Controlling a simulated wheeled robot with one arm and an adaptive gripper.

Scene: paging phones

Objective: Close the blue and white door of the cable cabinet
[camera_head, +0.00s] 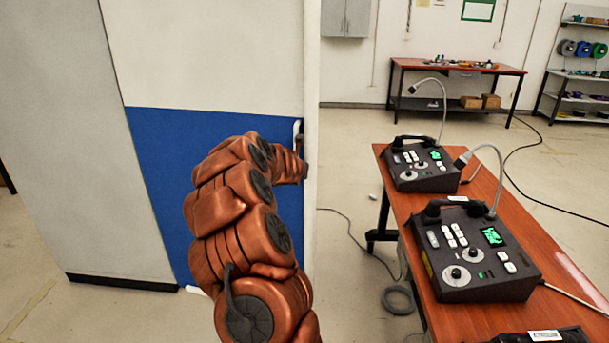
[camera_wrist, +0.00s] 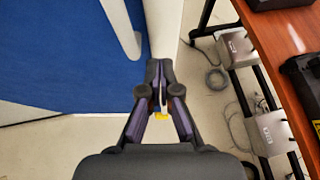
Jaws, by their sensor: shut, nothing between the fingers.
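The blue and white door (camera_head: 215,55) stands open beside the grey cabinet body (camera_head: 60,120) in the head view. It is white above and blue below. Its narrow white free edge (camera_head: 312,90) faces right, and a white handle (camera_head: 298,129) sits near it. The blue part (camera_wrist: 50,50) and the handle (camera_wrist: 121,25) also show in the wrist view. My gripper (camera_wrist: 160,66) is shut and empty, its tips at the door's white edge, right of and below the handle. I cannot tell whether they touch. My arm hides part of the blue panel in the head view.
A red-brown table (camera_head: 540,262) with paging phones (camera_head: 470,250) stands close on the right. A cable (camera_head: 398,298) lies on the floor between door and table. Free floor lies behind, before a far workbench (camera_head: 460,68). A grey wall cabinet (camera_head: 345,18) hangs at the back.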

